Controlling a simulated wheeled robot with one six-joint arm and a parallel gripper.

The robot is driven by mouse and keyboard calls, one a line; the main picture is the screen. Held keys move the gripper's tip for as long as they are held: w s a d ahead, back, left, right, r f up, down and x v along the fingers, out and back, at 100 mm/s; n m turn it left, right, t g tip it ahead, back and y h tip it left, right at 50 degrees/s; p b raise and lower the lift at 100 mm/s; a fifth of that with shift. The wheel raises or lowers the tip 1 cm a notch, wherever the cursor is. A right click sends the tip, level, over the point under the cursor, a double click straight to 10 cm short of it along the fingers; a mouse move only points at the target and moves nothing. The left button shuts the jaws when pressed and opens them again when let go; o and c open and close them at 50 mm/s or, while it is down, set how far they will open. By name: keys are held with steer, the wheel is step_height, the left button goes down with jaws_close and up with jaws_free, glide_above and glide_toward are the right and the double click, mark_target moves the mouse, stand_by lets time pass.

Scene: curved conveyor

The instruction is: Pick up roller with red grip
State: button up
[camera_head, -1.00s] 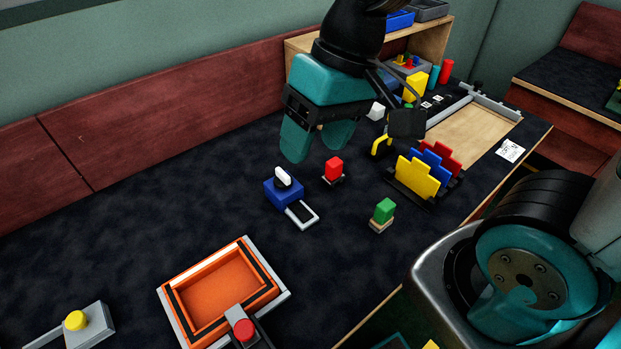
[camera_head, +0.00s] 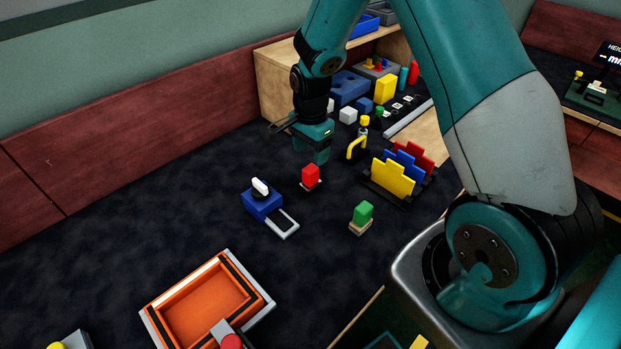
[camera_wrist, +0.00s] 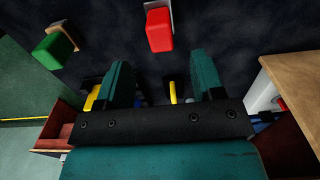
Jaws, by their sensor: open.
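The roller with the red grip (camera_head: 311,175) stands on the dark table top, its red block above a small light base. In the wrist view the red grip (camera_wrist: 159,30) shows ahead of the fingers, a little left of centre between them, with its pale base behind it. My gripper (camera_head: 312,155) is just behind and above the red grip in the head view, fingers pointing down. In the wrist view my gripper (camera_wrist: 162,75) has its two teal fingers apart with nothing between them. I cannot tell the exact height gap to the roller.
A green-topped block (camera_head: 362,213) stands to the front right. A blue block with a white knob (camera_head: 262,203) is at the left. Yellow, blue and red upright plates (camera_head: 392,178) stand to the right, near a yellow hooked handle (camera_head: 356,146). An orange tray (camera_head: 205,305) lies in front.

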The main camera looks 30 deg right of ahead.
mark_target(311, 168)
step_height(311, 168, down, 9)
steer(key=shift+r+p, duration=0.2)
steer(key=shift+p, duration=0.45)
steer(key=c, duration=1.1)
steer(key=shift+o, duration=0.2)
steer(key=shift+r, duration=0.1)
step_height(311, 168, up, 20)
steer(key=b, duration=0.1)
steer(key=shift+o, duration=0.7)
